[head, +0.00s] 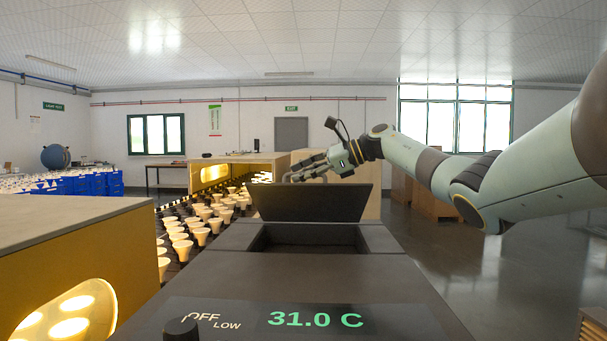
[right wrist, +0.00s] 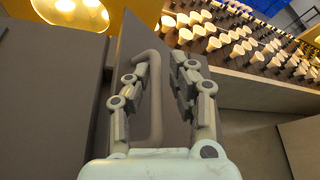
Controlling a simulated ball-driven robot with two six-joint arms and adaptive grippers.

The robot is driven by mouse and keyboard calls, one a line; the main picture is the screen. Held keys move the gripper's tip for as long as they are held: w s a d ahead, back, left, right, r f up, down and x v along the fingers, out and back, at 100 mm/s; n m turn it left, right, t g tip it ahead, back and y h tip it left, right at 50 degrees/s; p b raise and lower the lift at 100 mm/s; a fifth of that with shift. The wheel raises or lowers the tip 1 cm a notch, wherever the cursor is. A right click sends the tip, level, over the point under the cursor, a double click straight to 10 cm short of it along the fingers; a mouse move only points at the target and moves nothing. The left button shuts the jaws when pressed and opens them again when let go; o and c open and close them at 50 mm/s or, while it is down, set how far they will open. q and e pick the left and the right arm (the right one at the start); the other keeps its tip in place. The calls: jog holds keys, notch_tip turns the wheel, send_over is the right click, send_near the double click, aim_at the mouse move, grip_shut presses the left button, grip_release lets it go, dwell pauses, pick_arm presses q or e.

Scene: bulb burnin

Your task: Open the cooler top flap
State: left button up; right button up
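The cooler top flap (head: 312,203) stands raised on the dark cooler (head: 300,275), with the opening (head: 305,239) showing in front of it. My right gripper (head: 302,171) is behind and above the flap's top edge. In the right wrist view, the grey bar handle (right wrist: 155,95) on the flap (right wrist: 134,45) lies between the two spread fingers of my right gripper (right wrist: 160,75), nearer the left finger. A gap shows between the handle and the right finger. My left gripper is in neither view.
The cooler front has a knob (head: 181,328) and a display (head: 315,320) reading 31.0 C. A conveyor with many bulbs (head: 201,234) runs along the left, beside a yellow housing (head: 110,250). Open floor (head: 480,265) lies to the right.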

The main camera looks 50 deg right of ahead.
jog(key=v, duration=1.1)
jog(key=shift+s+d+f, duration=0.1)
jog(key=shift+f, duration=0.05)
jog(key=shift+s+d+r, duration=0.15)
jog(key=shift+s+r, duration=0.15)
